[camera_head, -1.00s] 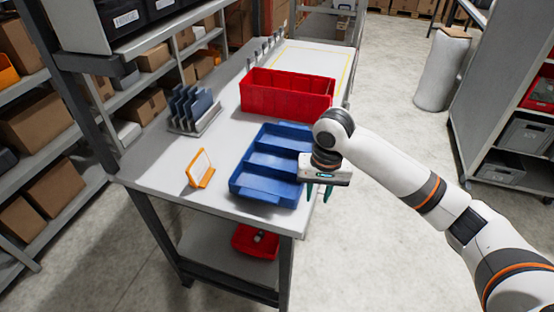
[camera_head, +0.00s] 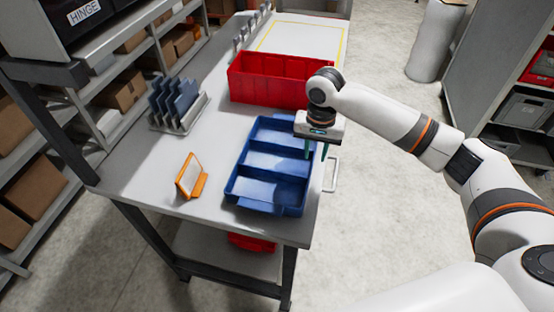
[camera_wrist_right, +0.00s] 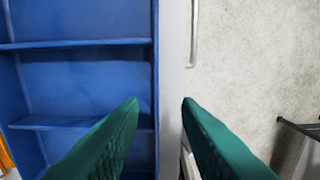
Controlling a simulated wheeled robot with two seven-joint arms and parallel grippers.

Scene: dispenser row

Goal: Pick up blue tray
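The blue tray (camera_head: 270,190) has three compartments and lies on the white table top near its right edge. It fills the left half of the right wrist view (camera_wrist_right: 85,85). My right gripper (camera_head: 316,156) is over the tray's right wall, fingers pointing down. In the right wrist view its two green fingers (camera_wrist_right: 160,103) are apart with nothing between them; the tray's right wall lies beneath, near the left finger. I cannot tell whether a finger touches the tray. My left gripper is not in view.
A red bin (camera_head: 270,85) stands behind the tray. An orange-framed stand (camera_head: 191,177) is to its left, and a rack of grey-blue plates (camera_head: 176,105) is farther back left. A metal handle (camera_head: 334,175) sticks out at the table's right edge.

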